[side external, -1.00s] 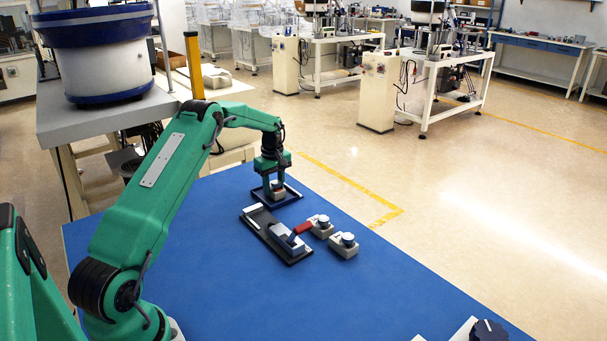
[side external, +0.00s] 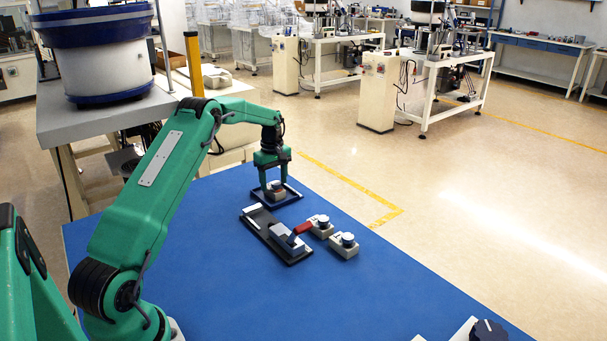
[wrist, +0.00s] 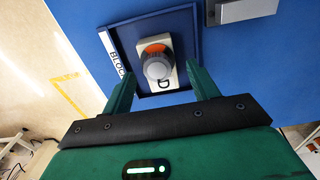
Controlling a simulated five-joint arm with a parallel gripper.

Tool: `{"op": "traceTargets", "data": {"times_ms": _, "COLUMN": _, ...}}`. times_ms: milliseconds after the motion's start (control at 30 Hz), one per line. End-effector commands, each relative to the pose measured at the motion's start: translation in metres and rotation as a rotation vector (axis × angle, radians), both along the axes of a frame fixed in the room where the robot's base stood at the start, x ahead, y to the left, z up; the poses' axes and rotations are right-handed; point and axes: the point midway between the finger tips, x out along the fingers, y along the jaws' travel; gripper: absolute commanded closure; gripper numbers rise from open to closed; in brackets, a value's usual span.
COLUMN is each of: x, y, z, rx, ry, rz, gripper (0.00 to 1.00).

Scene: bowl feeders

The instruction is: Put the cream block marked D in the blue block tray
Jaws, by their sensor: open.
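The cream block marked D (wrist: 169,84) sits inside the blue block tray (wrist: 188,30) in the wrist view, with its D readable. A grey round knob with an orange patch tops it. In the side view the block (side external: 277,194) also stands within the tray (side external: 292,197). My gripper (wrist: 160,72) is open, its two green fingers apart on either side of the knob in the wrist view. In the side view my gripper (side external: 275,181) is just above the block, holding nothing.
The blue table top (side external: 210,265) is clear in front.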

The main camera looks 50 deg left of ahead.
Motion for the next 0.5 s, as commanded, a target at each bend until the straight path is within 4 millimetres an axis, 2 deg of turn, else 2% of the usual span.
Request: {"op": "traceTargets", "data": {"times_ms": 500, "x": 0.000, "y": 0.000, "z": 0.081, "rx": 0.001, "ry": -0.002, "rz": 0.000, "gripper": 0.41}}
